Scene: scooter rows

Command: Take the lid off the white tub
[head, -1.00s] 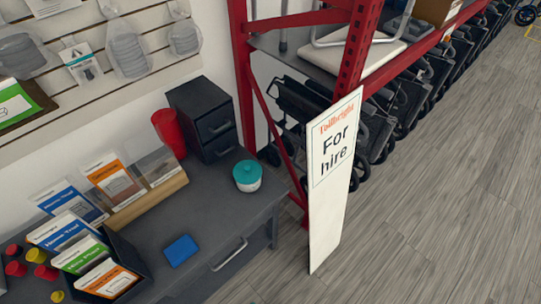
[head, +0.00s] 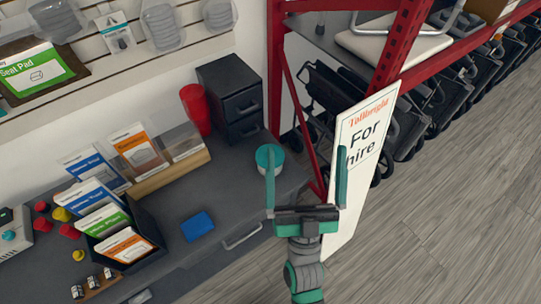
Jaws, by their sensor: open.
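The white tub (head: 271,172) stands upright on the dark grey desk, near its right end. Its teal lid (head: 266,154) is on top. My gripper (head: 306,178) is in the head view with its two teal fingers spread wide and nothing between them. The left finger overlaps the tub and lid in the picture and hides part of them. I cannot tell whether it touches them. The right finger is in front of the white sign board.
A dark drawer unit (head: 231,97) and a red cup (head: 195,108) stand behind the tub. A "For hire" sign (head: 363,135) and a red rack (head: 403,45) are to the right. A blue box (head: 197,226) lies on the desk (head: 236,205). Bare desk surrounds the tub's left side.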

